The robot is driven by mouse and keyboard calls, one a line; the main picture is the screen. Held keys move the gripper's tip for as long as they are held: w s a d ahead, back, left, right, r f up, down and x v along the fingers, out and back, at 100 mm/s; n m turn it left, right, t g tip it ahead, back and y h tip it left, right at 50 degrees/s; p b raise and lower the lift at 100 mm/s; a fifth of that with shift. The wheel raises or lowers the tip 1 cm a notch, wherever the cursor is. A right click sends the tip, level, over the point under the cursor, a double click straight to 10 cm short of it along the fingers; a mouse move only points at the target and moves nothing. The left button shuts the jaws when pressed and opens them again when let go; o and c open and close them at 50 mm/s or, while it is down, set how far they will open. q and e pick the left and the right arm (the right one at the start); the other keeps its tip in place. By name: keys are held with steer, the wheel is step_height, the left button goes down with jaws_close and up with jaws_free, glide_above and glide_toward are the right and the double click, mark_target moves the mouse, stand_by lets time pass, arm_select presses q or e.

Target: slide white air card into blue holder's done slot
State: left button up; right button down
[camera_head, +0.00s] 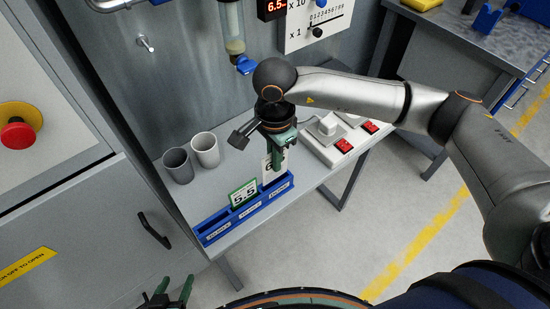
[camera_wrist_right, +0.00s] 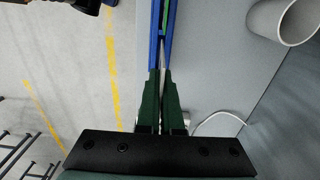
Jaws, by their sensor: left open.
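The blue holder (camera_head: 212,228) lies along the front of the grey bench and has labelled slots; the labels are too small to read. The white card (camera_head: 267,168) is upright at the holder's right-hand slot, its lower end at or just inside the holder; how deep I cannot tell. My right gripper (camera_head: 278,158) points down and is shut on this card, hiding much of its face. In the right wrist view the green fingers (camera_wrist_right: 161,100) are close together above the holder (camera_wrist_right: 155,40). My left gripper (camera_head: 167,297) is open and empty at the bottom edge, away from the bench.
A green-edged card (camera_head: 243,194) marked 5.5 stands in the holder's middle. A dark grey cup (camera_head: 178,166) and a light grey cup (camera_head: 205,150) stand behind, left. A white device with red switches (camera_head: 343,146) is at right. A wall panel rises behind the bench.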

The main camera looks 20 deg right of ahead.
mark_target(275, 179)
steer(key=shift+b, duration=0.3)
stand_by(0.5)
stand_by(0.5)
steer(key=shift+f+b, duration=2.5)
steer(key=shift+b, duration=0.05)
steer(key=c, duration=0.6)
jaws_free()
steer(key=shift+r, duration=0.2)
steer(key=shift+r+p, duration=2.1)
steer(key=shift+r, duration=1.75)
